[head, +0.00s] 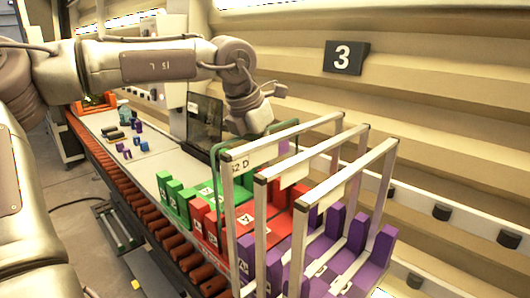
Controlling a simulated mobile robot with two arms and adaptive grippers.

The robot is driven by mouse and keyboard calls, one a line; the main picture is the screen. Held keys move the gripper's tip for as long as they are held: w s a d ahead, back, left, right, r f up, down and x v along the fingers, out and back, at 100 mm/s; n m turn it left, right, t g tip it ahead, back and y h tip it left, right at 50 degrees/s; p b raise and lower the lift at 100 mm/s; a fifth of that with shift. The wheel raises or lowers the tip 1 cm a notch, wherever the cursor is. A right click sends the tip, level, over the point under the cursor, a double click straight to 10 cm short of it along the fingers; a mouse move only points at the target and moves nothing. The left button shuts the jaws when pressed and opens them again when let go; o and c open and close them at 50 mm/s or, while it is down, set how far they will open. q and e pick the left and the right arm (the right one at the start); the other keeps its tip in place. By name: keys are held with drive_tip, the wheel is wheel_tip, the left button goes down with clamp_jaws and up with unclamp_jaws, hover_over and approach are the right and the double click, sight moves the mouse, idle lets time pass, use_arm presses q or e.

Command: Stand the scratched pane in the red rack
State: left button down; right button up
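The red rack (204,223) stands between a green rack (174,192) and a purple rack (352,262), its blocks partly hidden by pale upright frames. A clear pane with a rounded green edge (217,127) stands behind the nearest pale frame, just below my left gripper (250,118). My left gripper points down at the pane's top edge. Its fingertips are not clear, so I cannot tell whether it holds the pane. No scratch is visible at this size. My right gripper is not in view.
Three pale frames (262,225) rise over the racks at the right. A dark upright panel (204,112) stands behind. A roller conveyor (140,205) runs along the front. Small blue and dark pieces (124,146) lie on the light table. A "3" sign (344,58) hangs on the wall.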

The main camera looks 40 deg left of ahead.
use_arm(q)
drive_tip(key=shift+f+b, duration=0.7)
drive_tip(key=shift+b, duration=0.05)
idle(1.0)
drive_tip(key=c, duration=1.2)
unclamp_jaws()
drive_tip(key=shift+d, duration=0.1)
drive_tip(key=shift+c, duration=0.2)
drive_tip(key=shift+s+f, duration=0.1)
drive_tip(key=v, duration=1.2)
